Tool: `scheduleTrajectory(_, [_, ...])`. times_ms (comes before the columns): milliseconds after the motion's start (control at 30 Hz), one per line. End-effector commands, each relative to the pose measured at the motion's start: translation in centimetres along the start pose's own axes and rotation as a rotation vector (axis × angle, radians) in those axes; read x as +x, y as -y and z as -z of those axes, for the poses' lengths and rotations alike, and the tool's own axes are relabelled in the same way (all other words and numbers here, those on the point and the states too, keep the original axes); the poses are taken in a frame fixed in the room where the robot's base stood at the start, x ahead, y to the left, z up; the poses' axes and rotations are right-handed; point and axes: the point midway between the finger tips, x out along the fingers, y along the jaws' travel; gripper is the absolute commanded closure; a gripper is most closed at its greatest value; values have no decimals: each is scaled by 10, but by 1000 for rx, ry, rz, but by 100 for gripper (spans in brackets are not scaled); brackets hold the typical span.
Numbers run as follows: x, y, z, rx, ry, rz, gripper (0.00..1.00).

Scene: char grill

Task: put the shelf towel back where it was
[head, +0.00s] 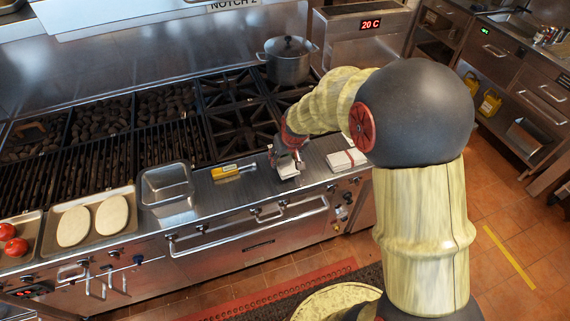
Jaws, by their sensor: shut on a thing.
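My gripper (283,157) is low over the steel front ledge of the grill, right of the yellow-handled tool. It is shut on a small white thing that looks like a folded towel (289,170). The fingers and wrist cover part of it, and I cannot tell whether it touches the ledge. A second white folded towel with a red stripe (346,160) lies flat on the ledge just to the right, apart from my gripper.
Along the ledge (205,190) are a yellow-handled tool (228,171), an empty steel pan (168,185), a tray with dough rounds (74,226) and tomatoes (15,246). A lidded pot (288,60) stands on the rear burner. Grates (238,130) lie behind the ledge.

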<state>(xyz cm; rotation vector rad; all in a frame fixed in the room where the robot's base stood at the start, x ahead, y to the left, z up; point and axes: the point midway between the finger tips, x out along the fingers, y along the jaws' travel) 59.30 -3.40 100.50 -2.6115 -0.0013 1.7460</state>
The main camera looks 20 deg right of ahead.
Motion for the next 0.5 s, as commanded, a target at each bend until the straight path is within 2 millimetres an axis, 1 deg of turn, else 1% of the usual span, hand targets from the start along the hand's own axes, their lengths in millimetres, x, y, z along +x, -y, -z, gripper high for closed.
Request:
scheduleTrajectory(167, [10,-3,3,-1,-1,0,73])
scheduleTrajectory(267, [20,-6,5,-1,-1,0,73])
scheduleTrajectory(400, [40,-5,-5,0,2,0,73])
scheduleTrajectory(500, [45,-5,-6,0,-2,0,73])
